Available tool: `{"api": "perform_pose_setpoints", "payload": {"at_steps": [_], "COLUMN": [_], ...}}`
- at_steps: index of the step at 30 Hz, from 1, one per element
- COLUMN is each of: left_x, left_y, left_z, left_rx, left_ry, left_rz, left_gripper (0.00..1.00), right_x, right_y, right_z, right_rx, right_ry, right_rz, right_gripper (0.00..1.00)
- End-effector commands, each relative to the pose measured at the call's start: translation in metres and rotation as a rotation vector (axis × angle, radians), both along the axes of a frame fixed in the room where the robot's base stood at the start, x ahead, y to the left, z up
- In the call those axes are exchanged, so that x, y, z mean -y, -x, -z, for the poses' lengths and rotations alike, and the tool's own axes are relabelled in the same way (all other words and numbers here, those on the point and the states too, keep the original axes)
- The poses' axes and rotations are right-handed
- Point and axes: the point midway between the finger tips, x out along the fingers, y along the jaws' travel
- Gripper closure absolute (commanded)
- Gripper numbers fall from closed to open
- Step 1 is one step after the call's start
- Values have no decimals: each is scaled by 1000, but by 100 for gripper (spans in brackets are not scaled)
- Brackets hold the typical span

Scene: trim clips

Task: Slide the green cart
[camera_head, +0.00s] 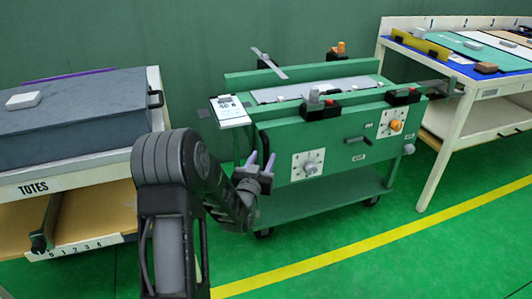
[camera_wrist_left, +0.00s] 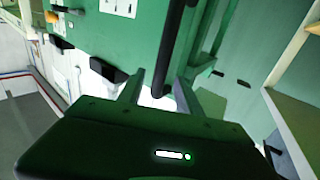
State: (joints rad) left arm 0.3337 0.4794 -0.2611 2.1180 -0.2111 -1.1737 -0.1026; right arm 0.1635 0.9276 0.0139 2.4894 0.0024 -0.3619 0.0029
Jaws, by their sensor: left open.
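The green cart (camera_head: 345,148) stands on casters in the middle of the head view, with dials, clamps and a grey plate on top. A dark vertical handle bar (camera_head: 264,150) is on its near left end. My left gripper (camera_head: 262,163) is open at that end, fingers pointing toward the bar. In the left wrist view the bar (camera_wrist_left: 171,45) comes down between the two open fingers (camera_wrist_left: 158,88). I cannot tell whether either finger touches it. The cart's green panel (camera_wrist_left: 110,40) fills the area behind. My right gripper is not in view.
A shelf marked TOTES (camera_head: 60,184) with a grey tote (camera_head: 75,120) stands left. A white-framed table (camera_head: 446,150) with panels and small parts stands right, close to the cart. A yellow floor line (camera_head: 400,233) runs in front, with open green floor around it.

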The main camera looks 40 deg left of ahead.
Motion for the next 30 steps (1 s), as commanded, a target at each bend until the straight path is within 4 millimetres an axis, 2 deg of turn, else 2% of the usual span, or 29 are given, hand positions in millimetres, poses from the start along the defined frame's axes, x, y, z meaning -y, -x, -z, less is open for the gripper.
{"api": "perform_pose_setpoints", "payload": {"at_steps": [3, 8, 18, 30], "left_x": [-7, -14, -15, -15], "left_y": [-18, -35, -39, -39], "left_z": [1, 1, 0, 0], "left_rx": [2, 1, 0, 0], "left_ry": [0, 1, 1, 1], "left_rz": [0, 0, 0, 0], "left_gripper": [59, 59, 59, 91], "right_x": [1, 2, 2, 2], "right_y": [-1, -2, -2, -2], "right_z": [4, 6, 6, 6], "right_rx": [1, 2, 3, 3], "right_ry": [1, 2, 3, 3], "right_rz": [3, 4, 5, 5], "right_gripper": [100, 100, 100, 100]}}
